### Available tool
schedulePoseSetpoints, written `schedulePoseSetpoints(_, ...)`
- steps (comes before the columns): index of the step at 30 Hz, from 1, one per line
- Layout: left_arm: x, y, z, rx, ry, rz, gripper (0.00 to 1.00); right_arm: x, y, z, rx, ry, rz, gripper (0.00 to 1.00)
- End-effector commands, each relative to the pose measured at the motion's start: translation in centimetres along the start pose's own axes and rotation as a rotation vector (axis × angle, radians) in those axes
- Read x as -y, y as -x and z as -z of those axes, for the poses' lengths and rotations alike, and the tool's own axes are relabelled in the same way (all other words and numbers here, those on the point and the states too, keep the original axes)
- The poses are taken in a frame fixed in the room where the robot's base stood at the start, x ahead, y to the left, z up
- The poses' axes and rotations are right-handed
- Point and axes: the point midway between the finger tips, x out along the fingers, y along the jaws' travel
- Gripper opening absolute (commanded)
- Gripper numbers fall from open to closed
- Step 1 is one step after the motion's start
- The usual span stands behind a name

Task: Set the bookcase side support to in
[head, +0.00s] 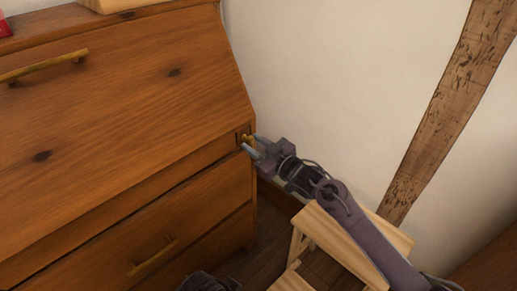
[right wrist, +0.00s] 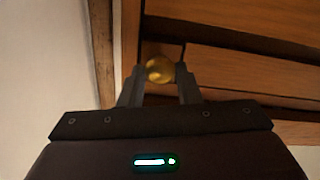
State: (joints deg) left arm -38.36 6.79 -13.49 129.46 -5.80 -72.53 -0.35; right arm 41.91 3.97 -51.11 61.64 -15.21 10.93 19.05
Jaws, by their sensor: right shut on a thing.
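The wooden bookcase (head: 120,120) is a brown bureau with a slanted front and drawers, at the left of the head view. Its side support is a narrow upright piece (head: 240,137) at the right end below the slanted front, with a small brass knob (head: 248,138). In the right wrist view the round brass knob (right wrist: 159,69) lies between the fingertips. My right gripper (head: 255,145) is shut on this knob; its fingers (right wrist: 159,80) stand on either side of it. The support appears about flush with the front, though the fingers partly hide it. My left gripper is not clearly seen.
A light wooden step stool (head: 325,230) stands under my right arm. The white wall (head: 340,80) with a timber beam (head: 440,110) is close on the right. Brass handles (head: 45,66) stick out from the bureau. Dark floor (head: 262,262) shows between bureau and stool.

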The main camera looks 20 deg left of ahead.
Motion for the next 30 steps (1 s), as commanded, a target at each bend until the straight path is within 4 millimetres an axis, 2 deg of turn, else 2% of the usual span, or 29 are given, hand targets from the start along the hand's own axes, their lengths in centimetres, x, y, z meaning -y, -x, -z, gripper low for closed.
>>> schedulePoseSetpoints(10, -0.1, 0.0, 0.0, -0.002, -0.001, -0.001, 0.52, -0.1, -0.2, 0.3, -0.003, 0.001, -0.003, 0.00)
schedulePoseSetpoints(11, -0.1, 0.0, 0.0, -0.002, -0.001, -0.001, 0.52, -0.1, -0.2, 0.3, -0.003, 0.001, -0.004, 0.34)
schedulePoseSetpoints(15, -0.1, 0.0, 0.0, -0.002, -0.001, -0.002, 0.52, -0.1, -0.2, 0.3, -0.003, 0.001, -0.003, 0.52)
schedulePoseSetpoints(25, -0.1, 0.1, 0.0, 0.000, 0.000, -0.001, 0.52, -0.1, 0.2, 0.2, -0.002, 0.000, -0.002, 0.52)
schedulePoseSetpoints(30, 0.2, 0.7, -0.3, 0.028, 0.008, 0.005, 0.52, -0.1, 2.4, 0.2, 0.000, -0.001, -0.002, 0.52)
